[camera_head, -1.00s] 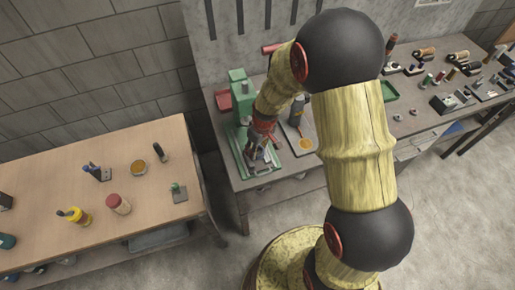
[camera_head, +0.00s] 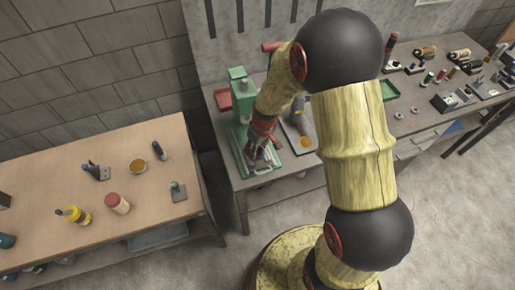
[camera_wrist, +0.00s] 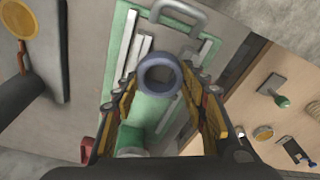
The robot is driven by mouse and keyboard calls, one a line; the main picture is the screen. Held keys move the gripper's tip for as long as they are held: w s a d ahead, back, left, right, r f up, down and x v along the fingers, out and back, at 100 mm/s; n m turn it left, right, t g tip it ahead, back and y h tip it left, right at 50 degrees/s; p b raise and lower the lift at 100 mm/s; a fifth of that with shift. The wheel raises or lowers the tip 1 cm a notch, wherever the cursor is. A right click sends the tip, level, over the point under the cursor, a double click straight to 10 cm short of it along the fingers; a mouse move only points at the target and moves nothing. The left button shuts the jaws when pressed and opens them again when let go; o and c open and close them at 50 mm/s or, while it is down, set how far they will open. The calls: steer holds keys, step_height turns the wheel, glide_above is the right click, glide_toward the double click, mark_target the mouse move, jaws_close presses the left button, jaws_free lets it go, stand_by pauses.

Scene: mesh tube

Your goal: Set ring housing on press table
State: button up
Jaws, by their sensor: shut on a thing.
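The ring housing, a blue-grey ring (camera_wrist: 160,74), sits between my fingertips in the wrist view. My gripper (camera_wrist: 160,88) is shut on it, one finger on each side. Behind the ring is the press table, a green plate (camera_wrist: 121,45) with pale bars and a grey handle. I cannot tell whether the ring touches the plate. In the head view my gripper (camera_head: 262,152) is over the green base (camera_head: 243,166) of the green press (camera_head: 243,98). The ring is too small to make out there.
A grey board (camera_head: 291,137) with a round yellow item (camera_head: 305,142) lies right of the press.

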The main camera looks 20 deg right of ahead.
steer(key=shift+f+b, duration=0.3)
steer(key=shift+f, duration=0.05)
stand_by(0.3)
steer(key=o, duration=1.5)
steer(key=shift+c, duration=0.2)
step_height(320, 180, up, 12)
steer(key=s, duration=0.1)
steer(key=shift+s+d, duration=0.35)
steer(key=shift+f, duration=0.1)
